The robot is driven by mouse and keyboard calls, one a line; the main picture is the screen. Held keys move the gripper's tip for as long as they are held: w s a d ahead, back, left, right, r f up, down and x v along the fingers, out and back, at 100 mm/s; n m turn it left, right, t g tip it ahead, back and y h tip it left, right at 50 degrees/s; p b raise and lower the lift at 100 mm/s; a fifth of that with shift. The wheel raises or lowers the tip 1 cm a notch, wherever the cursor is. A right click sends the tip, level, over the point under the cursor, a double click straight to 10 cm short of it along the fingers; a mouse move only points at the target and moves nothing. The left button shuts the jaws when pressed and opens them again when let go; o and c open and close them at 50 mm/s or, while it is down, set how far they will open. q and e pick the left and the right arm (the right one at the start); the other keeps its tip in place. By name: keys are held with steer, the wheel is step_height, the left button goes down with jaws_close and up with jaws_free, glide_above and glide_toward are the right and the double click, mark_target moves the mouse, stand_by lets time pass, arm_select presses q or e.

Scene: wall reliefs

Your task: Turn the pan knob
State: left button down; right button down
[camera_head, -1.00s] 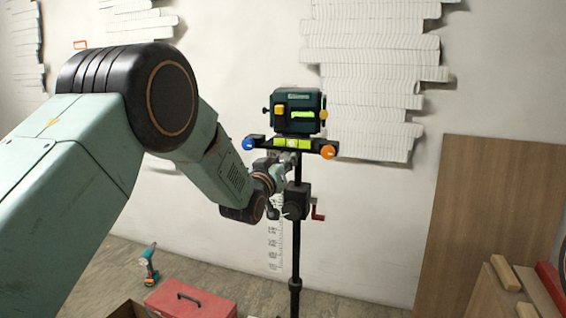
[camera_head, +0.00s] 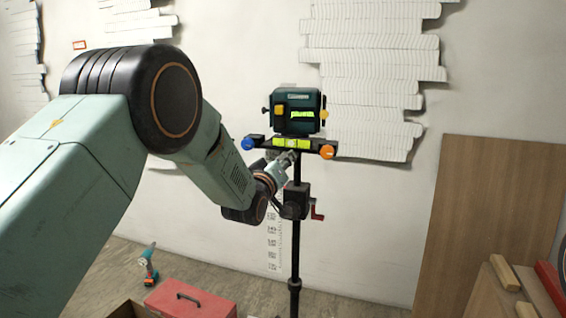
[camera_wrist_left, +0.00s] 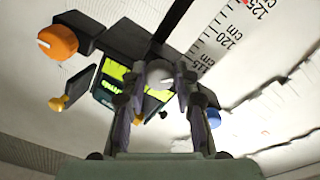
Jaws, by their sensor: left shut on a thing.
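A dark green laser device (camera_head: 298,111) stands on a black bar with a green level vial (camera_head: 291,143). The bar has a blue knob (camera_head: 248,143) at its left end and an orange knob (camera_head: 328,152) at its right end. My left gripper (camera_head: 291,157) is just below the bar, by the black pole. In the wrist view my left gripper (camera_wrist_left: 158,95) has its fingers on both sides of a pale grey round knob (camera_wrist_left: 160,72) and is shut on it. The orange knob (camera_wrist_left: 58,42) and blue knob (camera_wrist_left: 213,117) show there too, apart from the fingers. My right gripper is not in view.
A black clamp with a red crank (camera_head: 317,212) sits lower on the pole (camera_head: 295,255). A red toolbox (camera_head: 190,299) and a drill (camera_head: 148,265) are on the floor. A wooden panel (camera_head: 484,220) leans at the right against the white wall.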

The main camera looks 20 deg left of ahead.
arm_select(q)
steer(key=shift+r, duration=0.1)
steer(key=c, duration=1)
jaws_free()
steer(key=s, duration=1.2)
steer(key=shift+a+f, duration=0.3)
steer(key=shift+f, duration=0.1)
